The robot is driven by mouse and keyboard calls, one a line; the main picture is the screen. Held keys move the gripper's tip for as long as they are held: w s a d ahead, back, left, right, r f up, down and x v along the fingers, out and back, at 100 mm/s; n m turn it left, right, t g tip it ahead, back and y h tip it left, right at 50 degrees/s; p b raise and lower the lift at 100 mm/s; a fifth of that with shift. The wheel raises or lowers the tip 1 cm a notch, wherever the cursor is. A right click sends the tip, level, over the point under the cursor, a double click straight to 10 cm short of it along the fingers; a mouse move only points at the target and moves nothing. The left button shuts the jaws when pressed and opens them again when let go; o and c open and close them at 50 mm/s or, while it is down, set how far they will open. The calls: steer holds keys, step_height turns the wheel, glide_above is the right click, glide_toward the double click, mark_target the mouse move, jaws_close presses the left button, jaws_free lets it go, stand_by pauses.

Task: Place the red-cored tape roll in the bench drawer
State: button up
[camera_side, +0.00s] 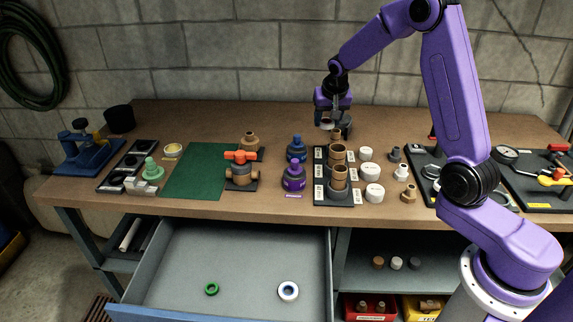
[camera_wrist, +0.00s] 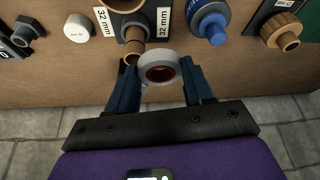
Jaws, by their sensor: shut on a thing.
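The red-cored tape roll (camera_wrist: 160,58) is light grey with a dark red core. It sits between the two blue fingers of my gripper (camera_wrist: 160,74) in the wrist view, and the gripper is shut on it. In the side view my gripper (camera_side: 328,120) is above the back of the bench, behind the brown pipe fittings; the roll shows only small there. The bench drawer (camera_side: 230,250) is pulled open below the front edge of the bench. A green-cored roll (camera_side: 212,289) and a white roll with a bluish core (camera_side: 288,290) lie apart in it.
Brown pipe fittings (camera_side: 338,153) stand on a dark labelled board below my gripper. Blue (camera_side: 296,148) and purple (camera_side: 293,177) fittings, an orange-handled valve (camera_side: 240,168) and white caps (camera_side: 374,192) stand nearby. Much of the drawer floor is clear.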

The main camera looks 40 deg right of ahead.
steer(key=s+a+n+y, duration=0.2)
steer(key=s+a+n, duration=0.4)
steer(key=s+a, duration=0.65)
steer(key=s+a+f+n+g+y, duration=0.1)
steer(key=s+a+f+n+y, duration=0.1)
steer(key=s+a+f+n, duration=0.55)
steer(key=s+a+f+n+g+y, duration=0.1)
steer(key=s+a+f+n+y, duration=0.3)
steer(key=a+f+n, duration=0.55)
steer(key=m+h, duration=0.1)
steer(key=m, duration=0.2)
glide_above(250, 288)
steer(key=d, duration=0.2)
steer(key=f, duration=0.7)
steer(key=shift+s+a+f, duration=0.2)
steer(key=shift+s+f, duration=0.15)
steer(key=shift+s, duration=0.05)
steer(key=shift+w+a+f, duration=0.1)
steer(key=shift+w+f, duration=0.05)
steer(key=shift+f, duration=1.65)
steer(key=shift+f, duration=0.1)
